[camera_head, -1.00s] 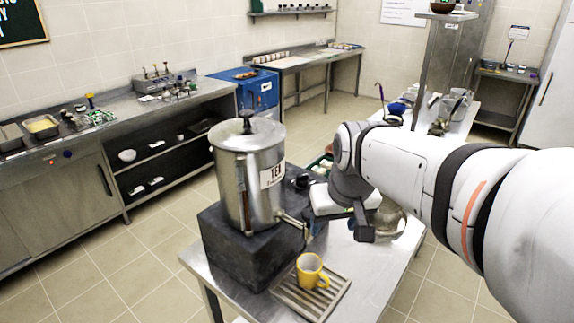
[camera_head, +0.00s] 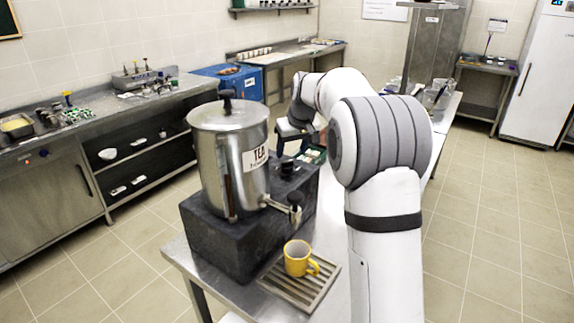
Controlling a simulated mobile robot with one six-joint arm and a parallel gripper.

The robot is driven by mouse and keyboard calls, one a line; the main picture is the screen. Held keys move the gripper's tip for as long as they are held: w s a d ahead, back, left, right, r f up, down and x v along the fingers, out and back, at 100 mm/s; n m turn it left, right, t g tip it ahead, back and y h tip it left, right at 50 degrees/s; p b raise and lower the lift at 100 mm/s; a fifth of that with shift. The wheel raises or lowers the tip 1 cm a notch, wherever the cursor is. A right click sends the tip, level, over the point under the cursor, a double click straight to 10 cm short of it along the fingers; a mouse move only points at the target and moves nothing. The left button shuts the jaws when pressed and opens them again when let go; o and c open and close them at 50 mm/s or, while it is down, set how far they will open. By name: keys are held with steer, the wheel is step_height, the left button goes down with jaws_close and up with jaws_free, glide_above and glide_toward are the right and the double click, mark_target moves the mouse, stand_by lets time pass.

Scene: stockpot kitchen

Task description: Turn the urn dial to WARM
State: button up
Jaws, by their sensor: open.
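The tea urn (camera_head: 222,165) is a steel pot with a black lid knob and a TEA label, standing on a dark block (camera_head: 225,240). A small black knob (camera_head: 287,169), which looks like the dial, sits on top of the block right of the urn. Its markings are too small to read. My gripper (camera_head: 291,147) is open, small in view, just beyond and above the knob and apart from it. Its fingertips are hard to make out. The urn's tap (camera_head: 290,208) points right, above a yellow mug (camera_head: 298,258).
The mug stands on a slatted drip tray (camera_head: 322,283) on the steel table. My arm covers much of the table's right side. A blue cabinet (camera_head: 236,82) stands farther back.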

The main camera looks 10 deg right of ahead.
mark_target(288, 163)
steer(key=p+x, duration=0.1)
steer(key=x, duration=0.6)
steer(key=shift+c, duration=0.2)
steer(key=c, duration=0.9)
